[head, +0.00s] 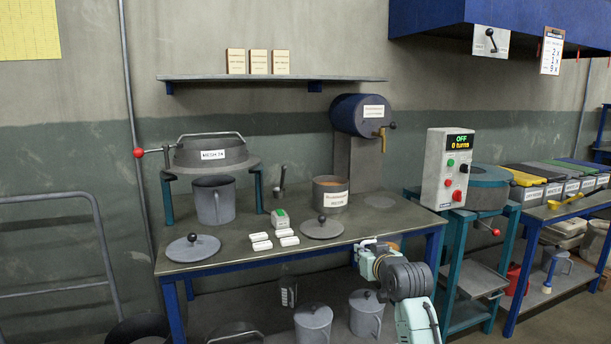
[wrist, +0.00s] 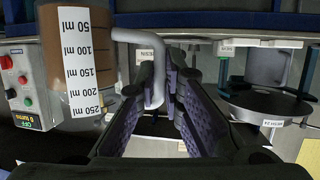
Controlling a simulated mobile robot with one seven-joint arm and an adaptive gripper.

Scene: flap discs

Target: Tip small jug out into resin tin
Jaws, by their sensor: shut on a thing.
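The small jug (wrist: 85,70) is close up at the left of the wrist view, with a white millilitre scale and brown contents. My gripper (wrist: 160,88) is shut on its grey handle (wrist: 128,36). In the head view my gripper (head: 366,250) is at the table's front right edge, and the jug is mostly hidden behind my arm. The resin tin (head: 326,203) is a grey open tin with a white label and orange-brown contents. It stands on the table, behind and left of my gripper, apart from it.
A grey lid (head: 322,228) lies in front of the tin, with small white blocks (head: 262,240) left of it. A blue drum with a tap (head: 360,115) hangs above the tin. A control box (head: 447,168) stands right. A sieve (head: 211,155) over a grey can (head: 213,202) is left.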

